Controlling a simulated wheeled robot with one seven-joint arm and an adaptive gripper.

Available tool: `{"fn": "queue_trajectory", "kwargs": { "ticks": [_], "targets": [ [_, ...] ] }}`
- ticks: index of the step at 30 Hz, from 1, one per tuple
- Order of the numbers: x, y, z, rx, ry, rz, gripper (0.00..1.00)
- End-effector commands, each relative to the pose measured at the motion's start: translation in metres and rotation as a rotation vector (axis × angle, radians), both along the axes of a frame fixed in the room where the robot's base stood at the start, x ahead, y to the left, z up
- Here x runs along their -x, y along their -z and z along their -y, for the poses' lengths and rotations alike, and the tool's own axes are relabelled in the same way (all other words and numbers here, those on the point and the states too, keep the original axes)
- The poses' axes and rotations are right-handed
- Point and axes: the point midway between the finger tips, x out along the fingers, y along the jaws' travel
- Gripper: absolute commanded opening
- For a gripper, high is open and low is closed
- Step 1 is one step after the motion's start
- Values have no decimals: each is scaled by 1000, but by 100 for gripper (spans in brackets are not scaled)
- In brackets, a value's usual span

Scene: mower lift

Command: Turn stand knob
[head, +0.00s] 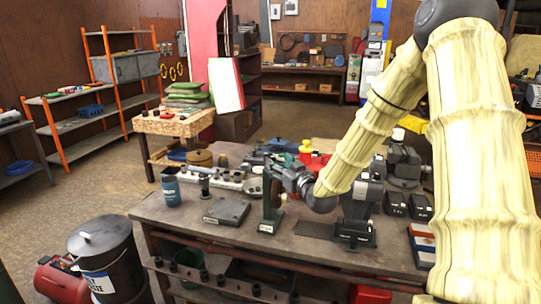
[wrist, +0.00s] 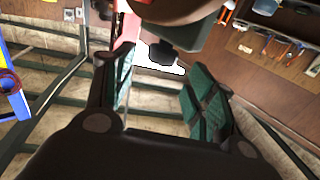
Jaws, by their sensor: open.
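My gripper (head: 277,176) is at the top of a small dark green stand (head: 268,226) on the workbench in the head view. In the wrist view my gripper (wrist: 163,85) is open, its two green-padded fingers spread apart. A dark blocky part (wrist: 180,62) shows beyond and between the fingertips, below a large brown rounded shape (wrist: 180,10) at the top edge. I cannot tell whether either is the stand knob. In the head view my gripper and arm hide the stand's upper part, and I cannot make out the knob clearly. No contact can be confirmed.
A black bin (head: 104,262) stands at the front left. Open floor lies beyond the bench.

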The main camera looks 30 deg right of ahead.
Motion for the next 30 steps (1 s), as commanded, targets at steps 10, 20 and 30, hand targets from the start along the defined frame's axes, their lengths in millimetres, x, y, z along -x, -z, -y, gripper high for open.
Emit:
{"fn": "queue_trajectory", "kwargs": {
  "ticks": [10,20,30],
  "targets": [
    [-44,-1,3,0,-1,-1,56],
    [-66,0,5,0,0,-1,56],
    [-68,1,5,0,0,-1,52]
  ]
}}
